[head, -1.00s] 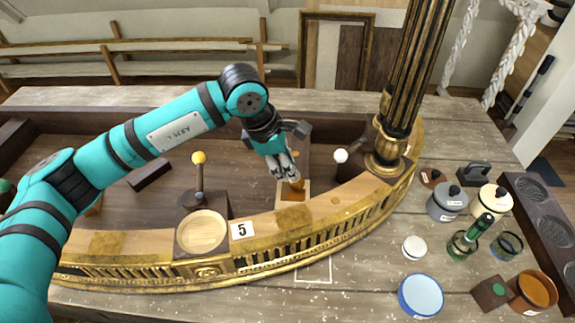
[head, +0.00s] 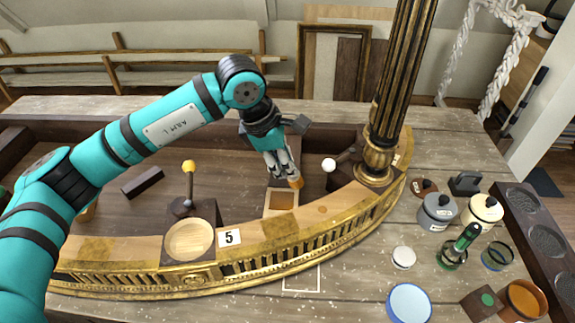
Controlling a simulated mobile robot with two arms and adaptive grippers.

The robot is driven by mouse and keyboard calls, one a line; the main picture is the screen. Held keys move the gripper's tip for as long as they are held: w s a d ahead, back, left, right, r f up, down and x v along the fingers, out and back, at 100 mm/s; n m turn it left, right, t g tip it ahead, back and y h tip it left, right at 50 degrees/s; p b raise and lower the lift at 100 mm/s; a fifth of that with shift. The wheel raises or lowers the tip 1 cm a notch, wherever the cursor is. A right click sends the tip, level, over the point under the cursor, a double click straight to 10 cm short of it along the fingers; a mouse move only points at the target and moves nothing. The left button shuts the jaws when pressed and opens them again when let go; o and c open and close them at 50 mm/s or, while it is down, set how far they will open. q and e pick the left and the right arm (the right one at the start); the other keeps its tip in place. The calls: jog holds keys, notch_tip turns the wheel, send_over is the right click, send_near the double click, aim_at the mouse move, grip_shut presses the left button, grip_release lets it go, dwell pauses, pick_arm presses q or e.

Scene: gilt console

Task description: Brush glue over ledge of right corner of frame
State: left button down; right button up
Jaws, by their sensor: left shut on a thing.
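The curved gilt frame (head: 262,262) lies on the bench with a wooden ledge along its top. My left gripper (head: 283,163) comes in from the left and is shut on a small brush-like tool (head: 297,182), of which only an orange-brown end shows below the fingers. That end is over the right rim of a square recess (head: 281,200) in the ledge; I cannot tell whether it touches. The right part of the ledge (head: 345,198) curves up to the foot of a fluted column (head: 376,165). My right gripper is out of view.
A white-knobbed lever (head: 329,165) is just right of my left gripper. A yellow-knobbed lever (head: 189,167) and round wooden dish (head: 190,240) are left. Lidded pots (head: 437,212), a green-handled jar (head: 467,238) and a blue-topped tin (head: 409,303) stand right.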

pick_arm(q)
jog(key=shift+d+r+p, duration=0.1)
jog(key=shift+r+p, duration=0.55)
jog(key=shift+r, duration=1.5)
